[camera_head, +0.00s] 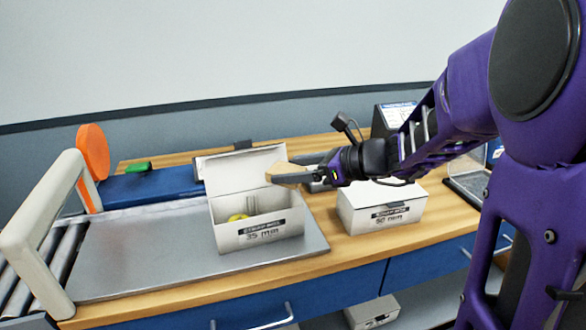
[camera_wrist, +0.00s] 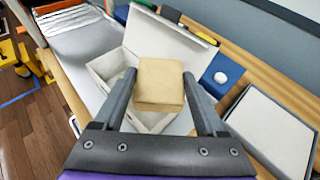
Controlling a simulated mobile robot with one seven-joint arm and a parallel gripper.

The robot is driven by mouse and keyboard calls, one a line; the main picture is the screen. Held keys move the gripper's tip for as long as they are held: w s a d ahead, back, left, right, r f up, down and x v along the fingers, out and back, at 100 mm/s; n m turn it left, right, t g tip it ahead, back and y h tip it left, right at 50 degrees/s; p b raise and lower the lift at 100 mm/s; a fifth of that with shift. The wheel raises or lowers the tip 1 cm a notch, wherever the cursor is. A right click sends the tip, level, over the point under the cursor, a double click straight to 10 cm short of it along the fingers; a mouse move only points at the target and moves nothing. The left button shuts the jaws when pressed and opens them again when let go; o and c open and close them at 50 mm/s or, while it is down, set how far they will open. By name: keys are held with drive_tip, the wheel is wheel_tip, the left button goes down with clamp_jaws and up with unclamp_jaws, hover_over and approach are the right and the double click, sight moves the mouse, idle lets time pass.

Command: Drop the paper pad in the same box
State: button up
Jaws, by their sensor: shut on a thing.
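A tan block-shaped thing, which I take for the paper pad (camera_head: 287,173), is held between the fingers of my gripper (camera_head: 303,172). In the wrist view the pad (camera_wrist: 160,83) sits between both fingertips, with my gripper (camera_wrist: 161,92) shut on it. An open white box marked 35 mm (camera_head: 258,234) stands on the grey plate with its lid up. The pad is above the right side of this box, near the raised lid. Something yellow (camera_head: 237,217) lies inside the box. In the wrist view the box (camera_wrist: 104,68) is below the pad, its inside partly hidden.
A closed white box marked 50 mm (camera_head: 381,212) stands to the right. A roller conveyor (camera_head: 45,255) with a pale frame is at the left. An orange disc (camera_head: 93,152) and a green object (camera_head: 138,167) are behind. The grey plate (camera_head: 140,262) is clear left of the open box.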

drive_tip(key=o, duration=1.2)
drive_tip(key=shift+o, duration=0.2)
drive_tip(key=p+v, duration=0.2)
drive_tip(key=v, duration=1.5)
drive_tip(key=shift+s+d, duration=0.15)
drive_tip(key=shift+d, duration=0.05)
